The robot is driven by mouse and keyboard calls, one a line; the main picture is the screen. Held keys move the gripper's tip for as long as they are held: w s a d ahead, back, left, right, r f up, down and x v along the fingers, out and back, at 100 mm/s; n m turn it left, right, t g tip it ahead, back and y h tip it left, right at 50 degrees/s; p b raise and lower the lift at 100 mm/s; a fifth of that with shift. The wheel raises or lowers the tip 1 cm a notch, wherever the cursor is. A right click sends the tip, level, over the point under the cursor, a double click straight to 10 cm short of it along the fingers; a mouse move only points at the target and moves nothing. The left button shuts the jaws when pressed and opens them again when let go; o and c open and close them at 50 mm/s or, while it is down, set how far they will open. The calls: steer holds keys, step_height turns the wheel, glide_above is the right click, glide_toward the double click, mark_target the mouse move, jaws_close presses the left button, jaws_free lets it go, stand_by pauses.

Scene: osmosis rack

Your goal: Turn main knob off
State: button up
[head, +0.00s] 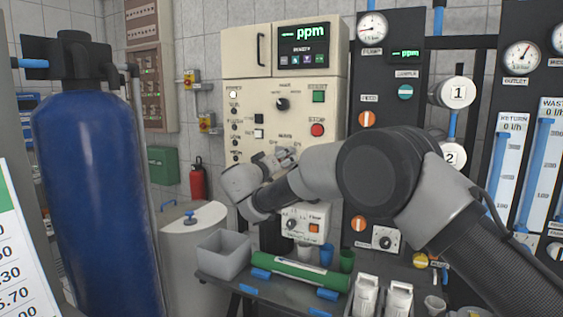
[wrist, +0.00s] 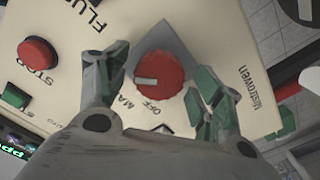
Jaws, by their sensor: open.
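The main knob (wrist: 162,72) is a red round knob on a grey diamond-shaped plate in the wrist view. Its white mark lies at the knob's left side in that view, and the word OFF is printed just below the knob. My gripper (wrist: 157,66) is open, with one finger on each side of the knob. I cannot tell whether either finger touches it. In the head view my gripper (head: 284,157) is at the lower part of the beige control cabinet (head: 258,95), and the main knob is hidden behind it.
A red stop button (wrist: 38,54) and a green start button (wrist: 15,96) sit left of the knob in the wrist view. Below the arm in the head view, a bench holds a grey bin (head: 223,255) and a green tube (head: 290,271). A blue tank (head: 95,190) stands left.

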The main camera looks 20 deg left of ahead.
steer(key=shift+w, duration=0.55)
steer(key=shift+d, duration=0.1)
steer(key=c, duration=1)
steer(key=shift+n, duration=0.5)
steer(key=n, duration=0.3)
steer(key=shift+n, duration=0.4)
steer(key=n, duration=0.4)
steer(key=shift+n, duration=0.3)
steer(key=n, duration=0.4)
steer(key=shift+n, duration=2.2)
steer(key=shift+s, duration=0.1)
